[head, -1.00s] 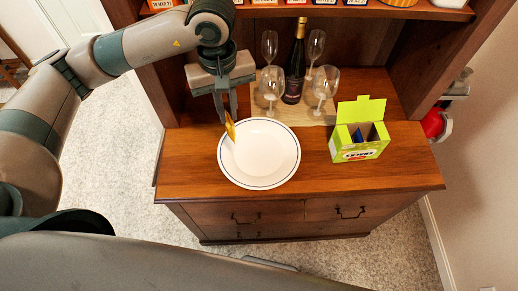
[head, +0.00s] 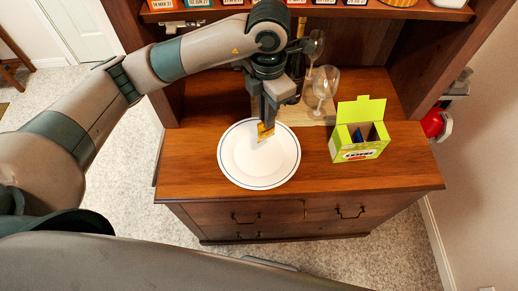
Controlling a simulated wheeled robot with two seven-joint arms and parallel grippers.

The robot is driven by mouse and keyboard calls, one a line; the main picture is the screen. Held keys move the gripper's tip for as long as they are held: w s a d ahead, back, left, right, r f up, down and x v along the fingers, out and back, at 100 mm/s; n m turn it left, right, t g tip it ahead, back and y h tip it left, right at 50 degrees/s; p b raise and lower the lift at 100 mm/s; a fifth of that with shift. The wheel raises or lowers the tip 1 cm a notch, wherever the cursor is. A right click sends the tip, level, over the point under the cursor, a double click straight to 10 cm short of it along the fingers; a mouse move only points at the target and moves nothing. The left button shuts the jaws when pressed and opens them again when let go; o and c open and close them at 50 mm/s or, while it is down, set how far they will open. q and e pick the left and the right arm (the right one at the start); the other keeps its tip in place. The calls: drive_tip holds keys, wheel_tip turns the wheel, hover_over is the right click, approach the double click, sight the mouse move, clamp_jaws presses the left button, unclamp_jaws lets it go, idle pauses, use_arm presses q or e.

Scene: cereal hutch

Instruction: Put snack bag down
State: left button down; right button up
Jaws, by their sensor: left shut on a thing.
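A small orange-yellow snack bag (head: 265,132) hangs tilted from my left gripper (head: 268,122) in the head view. The gripper points down and is shut on the bag's upper part. The bag is in front of the upper middle of a white plate (head: 255,165) with a dark rim line. I cannot tell whether the bag touches the plate. My right gripper is not in view.
An open green box (head: 347,152) with a blue item inside stands right of the plate. Wine glasses (head: 325,84) and a dark bottle stand behind, partly hidden by my left arm. A shelf with boxes (head: 200,3) is above. The counter's front right is clear.

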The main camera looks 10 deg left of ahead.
use_arm(q)
drive_tip(key=d+n, duration=0.1)
drive_tip(key=n, duration=0.3)
drive_tip(key=d+n, duration=0.2)
drive_tip(key=n, duration=0.2)
drive_tip(key=d+n, duration=0.2)
drive_tip(key=n, duration=0.2)
drive_tip(key=shift+w+d+f, duration=0.25)
drive_tip(key=shift+w+f, duration=0.05)
drive_tip(key=shift+f, duration=0.1)
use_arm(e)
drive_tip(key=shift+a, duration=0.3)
